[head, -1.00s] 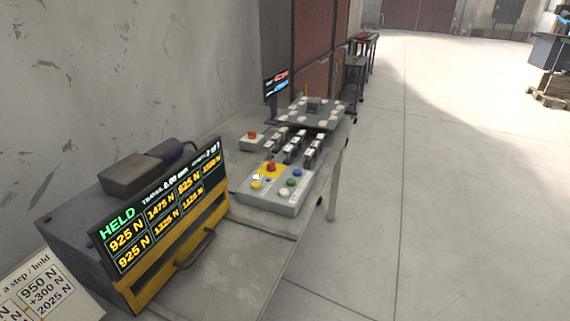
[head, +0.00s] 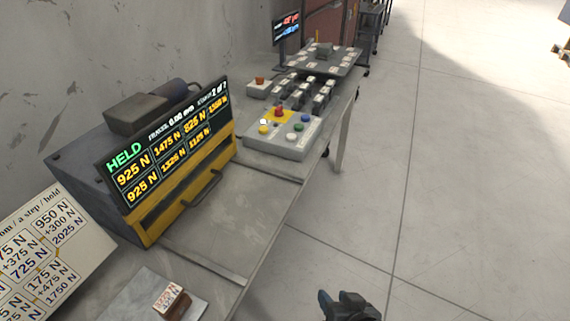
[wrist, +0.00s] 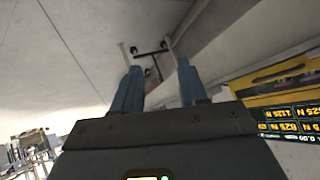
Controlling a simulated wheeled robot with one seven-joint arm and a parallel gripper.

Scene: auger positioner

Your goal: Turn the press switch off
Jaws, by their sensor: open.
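The press (head: 190,205) is a grey box with a yellow front, a handle and a lit display (head: 165,150) reading HELD. Beyond it on the bench, a grey control box (head: 283,147) carries a red mushroom button on a yellow plate (head: 279,110) and several coloured buttons. I cannot tell which control is the press switch. My gripper (head: 326,300) is at the bottom of the head view, right of the bench and apart from everything. In the wrist view its two blue fingers (wrist: 158,75) are spread and empty; part of the press display (wrist: 285,120) shows upside down at the right.
A number board (head: 50,250) and a small block on a plate (head: 172,300) are at lower left. Behind the control box are a row of small levers (head: 305,90), another small box with an orange-red button (head: 259,85) and a raised plate (head: 325,62). Floor right of the bench is clear.

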